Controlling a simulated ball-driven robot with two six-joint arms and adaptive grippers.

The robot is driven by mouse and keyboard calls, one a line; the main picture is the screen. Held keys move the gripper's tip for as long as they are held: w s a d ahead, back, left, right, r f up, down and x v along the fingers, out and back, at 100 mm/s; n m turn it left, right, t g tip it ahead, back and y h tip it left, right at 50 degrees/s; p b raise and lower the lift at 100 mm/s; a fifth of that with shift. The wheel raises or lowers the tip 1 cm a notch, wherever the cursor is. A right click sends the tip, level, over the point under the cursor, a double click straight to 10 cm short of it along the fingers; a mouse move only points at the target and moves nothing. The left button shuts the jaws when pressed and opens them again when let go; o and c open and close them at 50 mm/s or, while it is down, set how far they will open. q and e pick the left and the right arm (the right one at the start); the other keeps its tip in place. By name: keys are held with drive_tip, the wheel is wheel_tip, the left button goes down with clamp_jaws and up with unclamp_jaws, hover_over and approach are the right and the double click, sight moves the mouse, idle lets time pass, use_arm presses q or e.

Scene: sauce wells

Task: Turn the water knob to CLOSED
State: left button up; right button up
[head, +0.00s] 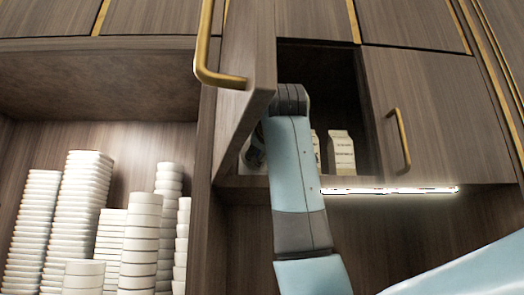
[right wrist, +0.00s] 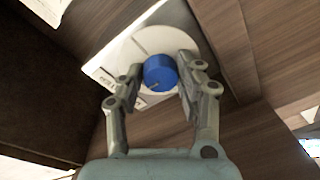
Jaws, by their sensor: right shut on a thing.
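The blue round water knob (right wrist: 160,72) sits on a white round base on a white plate (right wrist: 125,52) with small dark lettering, which shows in the right wrist view. A small mark shows on the knob's face; I cannot read which setting it points to. My right gripper (right wrist: 162,68) has one finger on each side of the knob and is shut on it. In the head view, my right arm reaches into the open upper cabinet; its fingers and the knob are hidden there. My left gripper is not in view.
The open cabinet door (head: 240,110) with a brass handle (head: 206,62) stands close left of my arm. A white carton (head: 341,152) stands inside the cabinet (head: 330,75). A closed door (head: 440,115) is to the right.

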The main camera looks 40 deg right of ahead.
drive_tip(key=shift+f, duration=0.1)
drive_tip(key=shift+c, duration=0.2)
drive_tip(key=shift+w+a+f+m+h+b, duration=0.1)
drive_tip(key=shift+m+h+b, duration=0.55)
drive_tip(key=shift+m, duration=2.2)
drive_tip(key=shift+a+f+m+b, duration=0.1)
drive_tip(key=shift+m+b, duration=1.05)
drive_tip(key=shift+m, duration=1.75)
drive_tip(key=shift+w+f+m+h+b, duration=0.1)
drive_tip(key=shift+m+h+b, duration=0.55)
drive_tip(key=shift+m, duration=2.2)
drive_tip(key=shift+y+b, duration=0.3)
drive_tip(key=o, duration=1.2)
drive_tip(key=shift+s+r, duration=0.1)
drive_tip(key=shift+r, duration=0.05)
drive_tip(key=shift+c, duration=0.2)
wheel_tip(320, 180, up, 10)
